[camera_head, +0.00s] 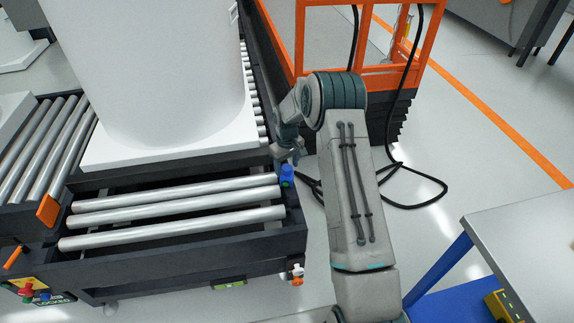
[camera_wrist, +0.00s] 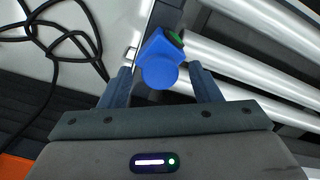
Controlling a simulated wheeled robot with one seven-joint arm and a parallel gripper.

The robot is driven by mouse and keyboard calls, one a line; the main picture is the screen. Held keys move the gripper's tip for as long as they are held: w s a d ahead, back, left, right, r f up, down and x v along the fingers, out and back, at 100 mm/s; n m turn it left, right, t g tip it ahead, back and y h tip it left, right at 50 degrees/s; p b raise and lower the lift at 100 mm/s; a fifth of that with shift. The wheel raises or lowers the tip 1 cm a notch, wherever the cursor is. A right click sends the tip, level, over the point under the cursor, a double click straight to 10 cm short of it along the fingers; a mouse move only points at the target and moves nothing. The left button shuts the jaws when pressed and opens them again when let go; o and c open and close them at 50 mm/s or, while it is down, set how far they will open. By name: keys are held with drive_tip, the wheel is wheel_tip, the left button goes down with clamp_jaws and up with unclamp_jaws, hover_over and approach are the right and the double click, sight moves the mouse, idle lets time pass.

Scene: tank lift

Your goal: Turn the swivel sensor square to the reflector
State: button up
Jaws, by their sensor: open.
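The swivel sensor (camera_wrist: 158,68) is a blue block with a rounded end and a green face at its upper right. It sits between the fingers of my open gripper (camera_wrist: 161,70) in the wrist view. A gap shows on each side, so the fingers do not appear to touch it. In the head view the blue sensor (camera_head: 287,174) stands at the right edge of the roller conveyor, just below my gripper (camera_head: 289,154). I cannot pick out the reflector with certainty in either view.
A large white tank (camera_head: 150,70) stands on the conveyor (camera_head: 180,263) left of my arm. An orange lift frame (camera_head: 345,75) is behind my arm. Black cable (camera_head: 425,203) loops on the floor. A table (camera_head: 535,240) stands at the right.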

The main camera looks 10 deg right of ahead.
sight(287, 167)
drive_tip(key=shift+c, duration=0.4)
drive_tip(key=c, duration=0.9)
drive_tip(key=shift+n, duration=2)
drive_tip(key=o, duration=1)
drive_tip(key=shift+r+p, duration=0.15)
drive_tip(key=shift+p, duration=0.15)
wheel_tip(287, 167, up, 14)
drive_tip(key=shift+f+p, duration=0.2)
drive_tip(key=shift+p, duration=0.8)
